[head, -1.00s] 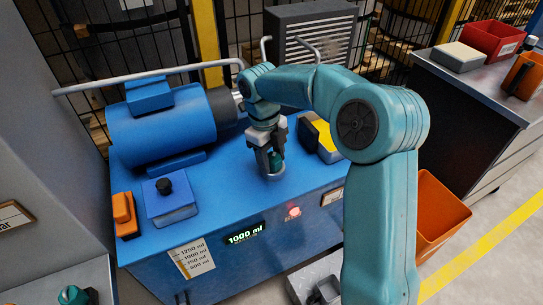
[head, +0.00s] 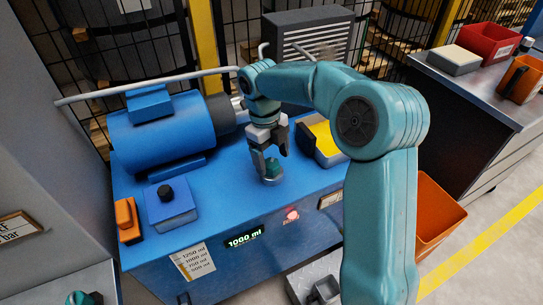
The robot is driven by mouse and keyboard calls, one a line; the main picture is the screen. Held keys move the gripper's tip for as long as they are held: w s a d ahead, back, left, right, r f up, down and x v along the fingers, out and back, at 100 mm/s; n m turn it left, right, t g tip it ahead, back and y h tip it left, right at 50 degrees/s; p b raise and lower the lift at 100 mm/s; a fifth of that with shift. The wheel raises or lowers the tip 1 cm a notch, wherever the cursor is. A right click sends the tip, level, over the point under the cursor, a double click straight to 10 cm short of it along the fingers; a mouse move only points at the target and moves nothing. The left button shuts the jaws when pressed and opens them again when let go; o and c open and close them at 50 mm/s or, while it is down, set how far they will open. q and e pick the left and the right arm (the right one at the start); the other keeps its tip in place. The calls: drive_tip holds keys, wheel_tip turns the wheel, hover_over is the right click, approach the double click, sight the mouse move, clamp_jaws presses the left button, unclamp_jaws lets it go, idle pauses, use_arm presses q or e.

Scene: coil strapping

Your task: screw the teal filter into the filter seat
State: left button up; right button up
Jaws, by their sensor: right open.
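The teal filter (head: 272,167) stands upright in the round metal filter seat (head: 272,180) on the blue bench top. How far it is screwed in cannot be told. My right gripper (head: 270,154) points down from above at the filter, with its dark fingers open around or just above the filter's top. The left gripper does not show clearly; only a teal piece (head: 84,298) shows at the bottom left edge.
A blue motor (head: 160,132) stands behind and left. A blue box with a black knob (head: 170,203) and an orange item (head: 128,218) sit at the front left. A yellow-topped dark box (head: 322,140) stands close right of the filter.

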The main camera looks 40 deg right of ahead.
drive_tip(key=shift+w+r, duration=0.35)
drive_tip(key=shift+w, duration=0.1)
drive_tip(key=shift+n, duration=1)
drive_tip(key=n, duration=0.4)
drive_tip(key=shift+s+a+t+h, duration=0.15)
drive_tip(key=shift+a+t+h, duration=0.15)
drive_tip(key=shift+h, duration=0.1)
drive_tip(key=n, duration=0.5)
drive_tip(key=shift+s+f+t, duration=0.1)
drive_tip(key=shift+t, duration=0.2)
drive_tip(key=n, duration=0.3)
drive_tip(key=shift+s+h, duration=0.15)
drive_tip(key=shift+h, duration=0.15)
drive_tip(key=n+t, duration=0.1)
drive_tip(key=n, duration=0.4)
drive_tip(key=shift+s+n, duration=0.15)
drive_tip(key=shift+n, duration=0.25)
drive_tip(key=n, duration=0.2)
drive_tip(key=shift+n, duration=0.3)
drive_tip(key=n, duration=0.3)
drive_tip(key=shift+s+d+n+t+p, duration=0.15)
drive_tip(key=shift+n+t+p, duration=0.15)
drive_tip(key=shift+t+p, duration=0.1)
